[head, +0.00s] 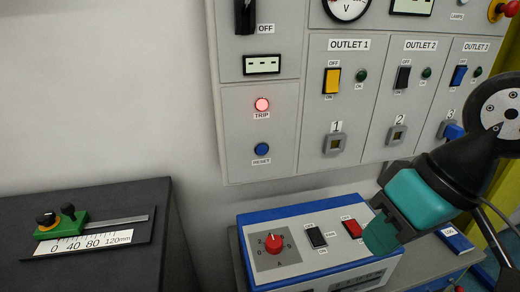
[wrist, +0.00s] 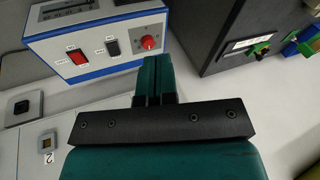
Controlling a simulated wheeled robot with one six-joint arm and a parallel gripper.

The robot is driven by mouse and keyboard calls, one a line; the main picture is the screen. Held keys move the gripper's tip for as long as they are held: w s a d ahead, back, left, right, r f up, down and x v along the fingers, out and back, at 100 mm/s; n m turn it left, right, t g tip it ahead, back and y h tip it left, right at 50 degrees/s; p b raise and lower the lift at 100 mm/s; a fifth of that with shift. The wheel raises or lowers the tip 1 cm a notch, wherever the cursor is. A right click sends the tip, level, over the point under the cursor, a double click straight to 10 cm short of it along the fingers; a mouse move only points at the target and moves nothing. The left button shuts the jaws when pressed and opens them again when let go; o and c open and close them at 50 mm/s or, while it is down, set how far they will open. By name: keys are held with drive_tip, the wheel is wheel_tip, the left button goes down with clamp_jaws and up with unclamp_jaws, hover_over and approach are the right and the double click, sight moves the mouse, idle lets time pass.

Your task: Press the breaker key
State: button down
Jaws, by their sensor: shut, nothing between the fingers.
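No label reading "breaker" is legible, so I cannot tell which control is the breaker key. Candidates in the head view are the black handle (head: 245,16) marked OFF at the top left of the panel, and the yellow (head: 332,81), black (head: 403,79) and blue (head: 459,76) rockers of the three outlets. The red TRIP lamp (head: 262,104) is lit above the blue RESET button (head: 261,149). My teal gripper (head: 380,234) is shut and empty, in front of the blue-white box's right part. In the wrist view its closed fingers (wrist: 155,62) point toward the box; contact cannot be told.
The blue-white box (head: 285,214) carries a red dial (head: 273,243), a black rocker (head: 316,237) and a red rocker (head: 352,228). A dark bench (head: 120,190) at left holds a green slider (head: 62,224) on a scale. Bare wall lies between bench and panel.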

sight(262, 150)
drive_tip(key=w+a+f+m+t+p, duration=0.2)
drive_tip(key=w+a+m, duration=0.4)
drive_tip(key=w, duration=0.3)
drive_tip(key=w+a+f+m+t+y+p, duration=0.1)
drive_tip(key=w+a+f+m+t+p, duration=0.2)
drive_tip(key=w, duration=0.7)
drive_tip(key=a+f+m+t, duration=0.2)
drive_tip(key=a+f+m, duration=0.1)
drive_tip(key=m, duration=0.1)
drive_tip(key=shift+w+a+y, duration=0.2)
drive_tip(key=shift+w+y, duration=0.1)
drive_tip(key=w+a, duration=0.2)
drive_tip(key=w, duration=0.6)
drive_tip(key=shift+w+a+p, duration=0.2)
drive_tip(key=shift+p, duration=0.15)
drive_tip(key=shift+w, duration=0.15)
drive_tip(key=shift+w+a, duration=0.15)
drive_tip(key=shift+w, duration=0.1)
